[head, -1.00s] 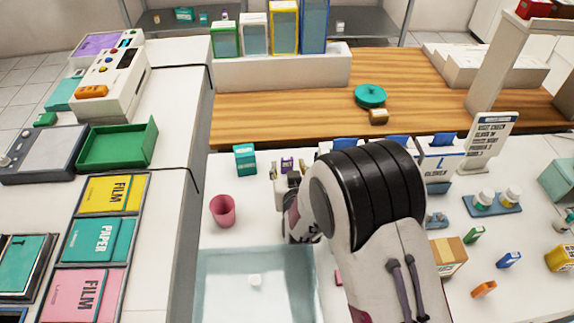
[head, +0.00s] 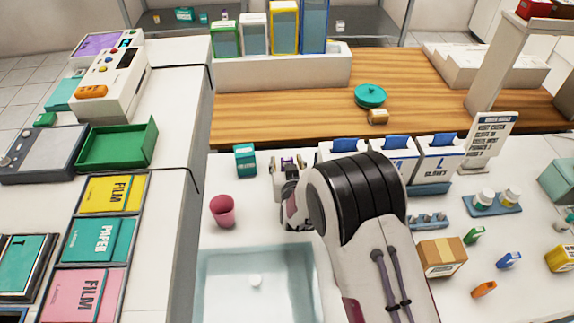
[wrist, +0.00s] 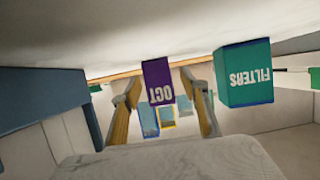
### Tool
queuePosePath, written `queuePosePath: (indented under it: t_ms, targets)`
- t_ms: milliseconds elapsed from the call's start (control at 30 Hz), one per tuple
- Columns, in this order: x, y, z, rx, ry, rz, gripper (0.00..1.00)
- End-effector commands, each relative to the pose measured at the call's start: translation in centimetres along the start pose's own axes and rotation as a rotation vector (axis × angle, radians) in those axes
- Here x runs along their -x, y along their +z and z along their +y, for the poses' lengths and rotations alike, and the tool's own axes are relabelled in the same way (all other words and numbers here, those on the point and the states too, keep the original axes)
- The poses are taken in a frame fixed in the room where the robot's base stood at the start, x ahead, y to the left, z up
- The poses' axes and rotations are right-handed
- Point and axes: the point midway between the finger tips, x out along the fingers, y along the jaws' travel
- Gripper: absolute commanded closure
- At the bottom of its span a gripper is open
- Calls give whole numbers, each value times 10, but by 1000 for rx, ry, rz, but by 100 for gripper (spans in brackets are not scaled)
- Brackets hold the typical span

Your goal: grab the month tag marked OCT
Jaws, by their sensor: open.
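The purple month tag marked OCT (wrist: 158,82) stands in the wrist view, which is upside down, with its lettering toward me. In the head view the purple tag (head: 288,162) shows only in part, just beyond my gripper (head: 287,171). My gripper (wrist: 161,93) is open, with one finger on each side of the tag in the wrist view. A gap shows between each finger and the tag. I cannot tell how far the fingertips reach along its depth.
A teal FILTERS box (wrist: 245,74) stands beside the tag and also shows in the head view (head: 245,160). A pink cup (head: 223,211) and a sink basin (head: 225,285) are nearer. White glove boxes (head: 397,160) stand to the right.

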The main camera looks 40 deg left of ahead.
Motion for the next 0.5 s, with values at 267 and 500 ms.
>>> queuePosePath:
  t_ms: [267, 500]
  targets:
    - [0, 0, 0, 0, 0, 0, 56]
    - [0, 0, 0, 0, 0, 0, 92]
